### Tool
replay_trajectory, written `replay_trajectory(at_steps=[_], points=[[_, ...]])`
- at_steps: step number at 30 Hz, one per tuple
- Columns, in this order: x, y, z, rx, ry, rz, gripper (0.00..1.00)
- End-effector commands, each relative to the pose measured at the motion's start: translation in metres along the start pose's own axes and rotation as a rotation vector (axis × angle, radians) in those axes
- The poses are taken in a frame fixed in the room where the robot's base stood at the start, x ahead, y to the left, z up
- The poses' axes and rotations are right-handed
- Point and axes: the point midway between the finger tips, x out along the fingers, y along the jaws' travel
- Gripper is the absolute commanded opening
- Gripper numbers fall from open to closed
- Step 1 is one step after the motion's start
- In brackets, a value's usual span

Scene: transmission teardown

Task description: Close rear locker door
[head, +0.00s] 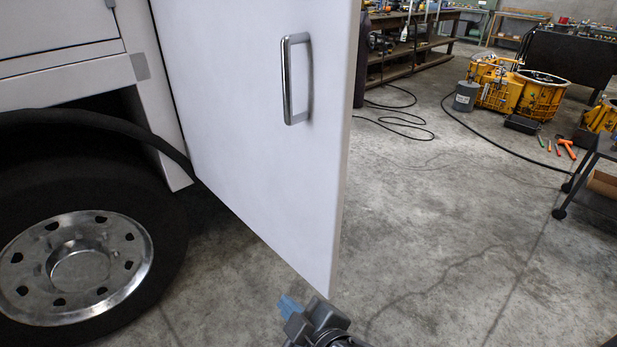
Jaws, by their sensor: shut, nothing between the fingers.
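The rear locker door (245,140) is a white panel standing open, swung out from the side of the white vehicle. A metal bar handle (288,80) is fixed near its free edge. My gripper (287,303) is at the bottom centre, just below the door's lower free corner. Its blue fingertips are together and hold nothing. From this view I cannot tell whether the gripper touches the door. The locker opening behind the door is mostly hidden.
A large wheel (80,265) sits below the vehicle body at left. Open concrete floor (440,240) lies to the right. Yellow machine housings (540,97), a grey can (466,95), orange-handled tools (566,147), cables and a dark wheeled cart (597,165) stand farther right.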

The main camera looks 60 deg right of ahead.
Motion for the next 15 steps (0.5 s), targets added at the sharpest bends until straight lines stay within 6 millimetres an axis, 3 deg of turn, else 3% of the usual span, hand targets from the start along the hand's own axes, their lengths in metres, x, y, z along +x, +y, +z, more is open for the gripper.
replay_trajectory(at_steps=[3,7,11,15], points=[[0.033,0.016,-0.025,-0.002,-0.028,0.161,0.0],[0.054,0.041,-0.057,0.029,-0.057,0.357,0.0],[0.062,0.068,-0.092,0.098,-0.079,0.566,0.0],[0.054,0.093,-0.132,0.216,-0.092,0.798,0.0]])
